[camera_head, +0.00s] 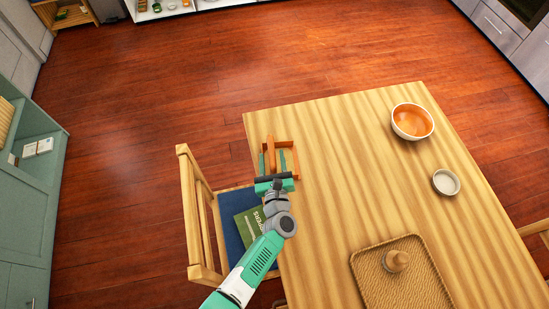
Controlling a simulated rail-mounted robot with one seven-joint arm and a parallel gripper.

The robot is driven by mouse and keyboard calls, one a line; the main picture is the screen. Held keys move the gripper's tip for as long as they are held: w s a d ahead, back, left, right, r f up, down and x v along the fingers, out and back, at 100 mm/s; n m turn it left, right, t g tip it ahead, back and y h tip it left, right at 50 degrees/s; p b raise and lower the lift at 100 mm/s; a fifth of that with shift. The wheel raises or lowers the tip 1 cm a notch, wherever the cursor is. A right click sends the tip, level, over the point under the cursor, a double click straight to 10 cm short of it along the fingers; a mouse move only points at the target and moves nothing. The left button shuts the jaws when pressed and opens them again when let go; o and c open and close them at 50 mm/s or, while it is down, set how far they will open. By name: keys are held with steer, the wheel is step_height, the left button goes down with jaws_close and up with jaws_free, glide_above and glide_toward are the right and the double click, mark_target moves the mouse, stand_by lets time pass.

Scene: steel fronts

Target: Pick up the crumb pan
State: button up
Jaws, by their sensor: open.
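An orange-brown pan-like object (271,145) lies at the table's far left corner and looks like the crumb pan. It has a raised bar down its left part and a walled section on the right. My gripper (273,157) is over its near part, with its two teal fingers apart. The bar shows between the fingers. I cannot tell how far the fingers are above the pan or whether they touch it. The gripper body hides the pan's near end.
The wooden table (345,160) has free room in its middle. It holds an orange-lined bowl (412,121), a small white bowl (446,182) and a woven tray (425,275) with a wooden knob-like object (396,261). A chair (192,190) with a green book (249,228) stands at the left edge.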

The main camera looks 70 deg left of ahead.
steer(key=shift+c, duration=0.5)
jaws_close()
steer(key=shift+r, duration=0.25)
step_height(320, 180, up, 3)
steer(key=shift+r+p, duration=0.2)
steer(key=shift+p, duration=0.2)
steer(key=s+d+r, duration=0.1)
steer(key=s+d, duration=1)
steer(key=shift+s+b, duration=0.2)
steer(key=shift+b, duration=0.25)
